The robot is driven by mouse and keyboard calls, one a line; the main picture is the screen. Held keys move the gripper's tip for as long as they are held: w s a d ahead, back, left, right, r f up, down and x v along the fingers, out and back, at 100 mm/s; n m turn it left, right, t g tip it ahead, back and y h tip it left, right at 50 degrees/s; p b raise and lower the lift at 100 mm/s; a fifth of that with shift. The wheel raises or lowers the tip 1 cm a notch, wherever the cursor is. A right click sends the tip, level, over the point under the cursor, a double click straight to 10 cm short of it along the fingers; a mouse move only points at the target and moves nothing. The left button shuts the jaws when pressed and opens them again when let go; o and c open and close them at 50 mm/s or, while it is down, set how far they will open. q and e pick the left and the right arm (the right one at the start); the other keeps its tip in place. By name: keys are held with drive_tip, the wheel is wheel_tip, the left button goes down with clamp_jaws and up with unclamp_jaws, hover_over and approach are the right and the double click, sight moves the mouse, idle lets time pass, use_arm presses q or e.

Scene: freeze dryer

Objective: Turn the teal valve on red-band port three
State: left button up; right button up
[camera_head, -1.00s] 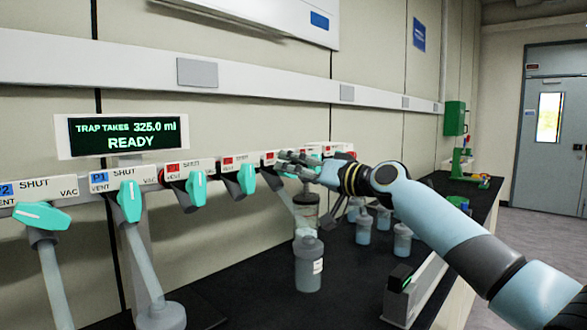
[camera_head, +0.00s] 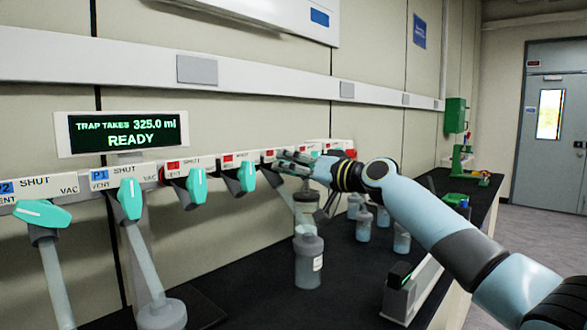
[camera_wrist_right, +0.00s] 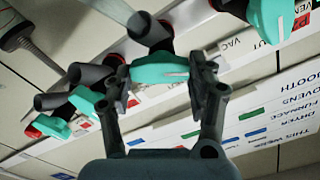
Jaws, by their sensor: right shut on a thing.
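My right gripper (camera_head: 290,163) reaches the far part of the valve row in the head view. In the right wrist view its jaws (camera_wrist_right: 161,80) are shut on a teal valve handle (camera_wrist_right: 160,68), one finger on each side. Nearer red-band ports carry teal handles (camera_head: 197,186) and (camera_head: 246,177). The far port numbers are too small to read, so I cannot tell which port is gripped. My left gripper is not in view.
A display (camera_head: 122,133) reads "TRAP TAKES 325.0 ml READY". A grey-capped bottle (camera_head: 308,262) and several smaller bottles stand on the black bench (camera_head: 240,275), below the valves. Other teal handles (camera_wrist_right: 85,100) flank the gripped one.

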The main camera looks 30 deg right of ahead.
drive_tip(key=shift+m, duration=0.3)
drive_tip(key=m+p, duration=0.1)
drive_tip(key=m, duration=0.3)
drive_tip(key=shift+m, duration=0.4)
drive_tip(key=m+p, duration=0.1)
drive_tip(key=m, duration=0.3)
drive_tip(key=shift+f, duration=0.15)
drive_tip(key=shift+f+m+p, duration=0.1)
drive_tip(key=shift+m+p, duration=0.5)
drive_tip(key=shift+m, duration=0.5)
drive_tip(key=o, duration=1.2)
